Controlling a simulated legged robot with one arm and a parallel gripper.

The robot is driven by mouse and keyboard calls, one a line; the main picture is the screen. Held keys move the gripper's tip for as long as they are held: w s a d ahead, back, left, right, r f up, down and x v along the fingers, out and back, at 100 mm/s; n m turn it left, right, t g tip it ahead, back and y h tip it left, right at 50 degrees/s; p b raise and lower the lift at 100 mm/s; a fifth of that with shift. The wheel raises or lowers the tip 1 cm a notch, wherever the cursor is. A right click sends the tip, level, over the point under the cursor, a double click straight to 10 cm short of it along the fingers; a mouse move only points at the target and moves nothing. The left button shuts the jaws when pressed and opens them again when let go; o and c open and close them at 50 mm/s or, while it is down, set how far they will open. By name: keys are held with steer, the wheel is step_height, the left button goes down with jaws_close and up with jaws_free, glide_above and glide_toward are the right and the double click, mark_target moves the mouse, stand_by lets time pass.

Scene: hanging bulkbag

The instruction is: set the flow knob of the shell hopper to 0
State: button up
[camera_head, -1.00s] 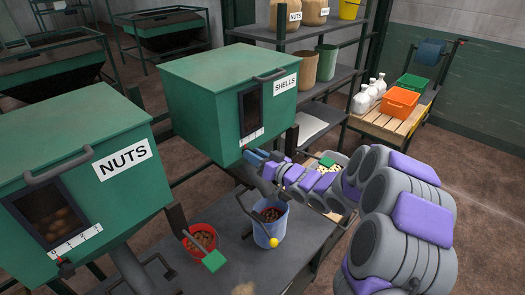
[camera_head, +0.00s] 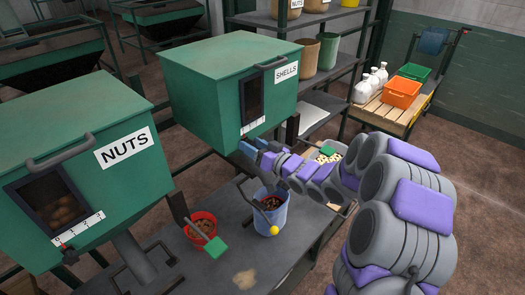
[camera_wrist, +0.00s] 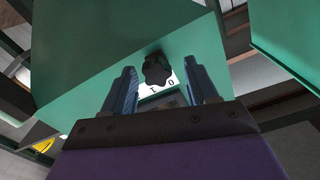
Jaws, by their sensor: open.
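The shell hopper (camera_head: 205,85) is a green box labelled SHELLS, with a dark window and a white scale (camera_head: 253,125) at its lower front. My gripper (camera_head: 247,149) is at the hopper's lower front edge, below the scale. In the wrist view, my gripper (camera_wrist: 163,88) is open, with one blue finger on each side of the black flow knob (camera_wrist: 157,69). The knob lies between the fingertips, and I see gaps on both sides. The scale's digits 1 and 0 show just below the knob. The knob is not clear in the head view.
The NUTS hopper (camera_head: 85,160) stands at the left. Below, on the grey table (camera_head: 215,265), are a red bucket (camera_head: 203,222) and a blue bucket (camera_head: 272,218). Shelves (camera_head: 340,60) stand behind. Orange (camera_head: 401,92) and green crates are at the right.

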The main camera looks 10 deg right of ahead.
steer(key=p+v, duration=0.2)
steer(key=v, duration=1.5)
steer(key=shift+d, duration=0.15)
steer(key=w+d+f+g+h, duration=0.25)
steer(key=d+h, duration=0.35)
steer(key=h, duration=0.3)
steer(key=s+d+r+m+g+h, duration=0.2)
steer(key=s+d+m+g+h, duration=0.15)
steer(key=s, duration=0.35)
steer(key=s+a+g+y, duration=0.1)
steer(key=s+a+g, duration=0.4)
steer(key=s, duration=1)
steer(key=s+a+r+g+y, duration=0.1)
steer(key=s+a+g, duration=0.4)
steer(key=s+a, duration=0.6)
steer(key=s, duration=0.4)
steer(key=shift+s+r, duration=0.25)
steer(key=shift+r, duration=0.1)
steer(key=shift+c, duration=0.3)
